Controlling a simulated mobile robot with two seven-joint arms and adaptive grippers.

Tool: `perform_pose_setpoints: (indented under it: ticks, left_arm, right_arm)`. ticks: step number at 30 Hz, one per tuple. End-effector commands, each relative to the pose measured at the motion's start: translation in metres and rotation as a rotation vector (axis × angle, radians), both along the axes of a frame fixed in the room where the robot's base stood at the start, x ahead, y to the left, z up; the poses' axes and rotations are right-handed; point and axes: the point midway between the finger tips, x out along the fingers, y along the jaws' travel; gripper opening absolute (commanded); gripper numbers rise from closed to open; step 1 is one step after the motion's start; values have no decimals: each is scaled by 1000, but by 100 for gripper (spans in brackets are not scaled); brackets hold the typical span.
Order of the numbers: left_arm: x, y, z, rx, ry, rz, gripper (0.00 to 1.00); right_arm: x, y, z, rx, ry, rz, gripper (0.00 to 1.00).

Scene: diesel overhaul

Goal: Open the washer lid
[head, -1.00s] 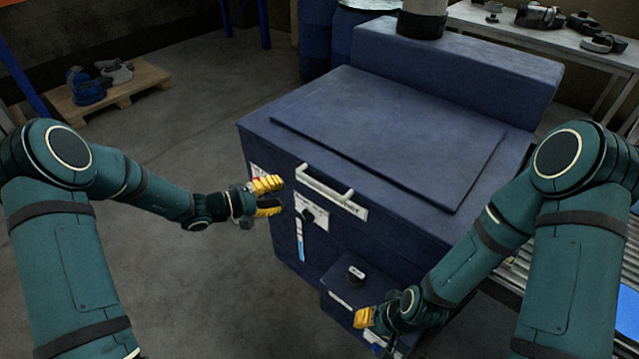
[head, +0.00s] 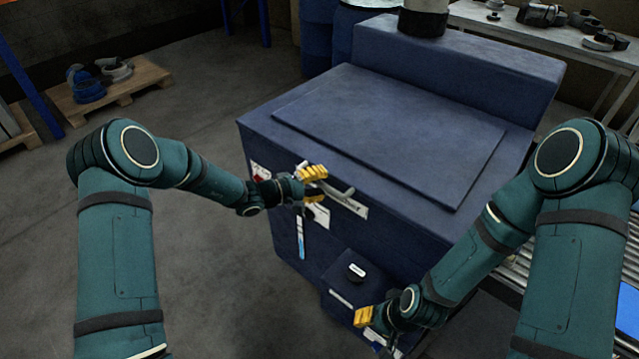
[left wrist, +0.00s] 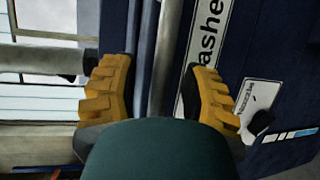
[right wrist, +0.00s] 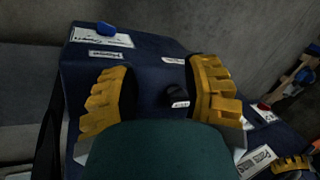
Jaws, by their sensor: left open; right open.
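The washer is a dark blue cabinet with a flat lid (head: 400,135), which lies shut on its sloping top. A pale bar handle (head: 343,191) runs along the lid's front edge. My left gripper (head: 311,184) is open at the handle's left end, its yellow fingers partly covering it. In the left wrist view, a grey bar (left wrist: 166,60), apparently the handle, runs between the open fingers, seemingly without contact. My right gripper (head: 372,326) is open and low at the washer's front. In the right wrist view its fingers are either side of a black knob (right wrist: 176,96).
A small blue box (head: 345,297) with the knob on top juts from the washer's front, beside my right gripper. A raised blue housing (head: 470,75) stands behind the lid. A roller conveyor (head: 517,262) lies to the right.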

Motion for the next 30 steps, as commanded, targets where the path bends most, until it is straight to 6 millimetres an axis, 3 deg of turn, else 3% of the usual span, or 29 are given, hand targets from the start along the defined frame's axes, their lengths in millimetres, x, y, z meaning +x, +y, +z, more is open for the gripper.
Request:
perform_pose_setpoints:
  ticks: [2,5,6,7,14,19,23,30]
  left_arm:
    - [0,0,0,0,0,0,46]
    - [0,0,0,0,0,0,17]
    - [0,0,0,0,0,0,3]
    - [0,0,0,0,0,0,0]
    - [0,0,2,2,1,0,0]
    - [0,0,18,13,13,-1,0]
    - [1,-1,45,34,37,-1,0]
    - [8,-5,118,74,94,0,0]
  right_arm:
    - [0,0,0,0,0,0,47]
    - [0,0,0,0,0,0,47]
    - [0,0,0,0,0,0,47]
    - [0,0,0,0,0,0,47]
    - [0,0,1,0,-1,0,47]
    - [3,0,11,-2,-6,-4,47]
    - [7,-1,26,-3,-15,-12,47]
    - [16,-3,64,-6,-36,-28,47]
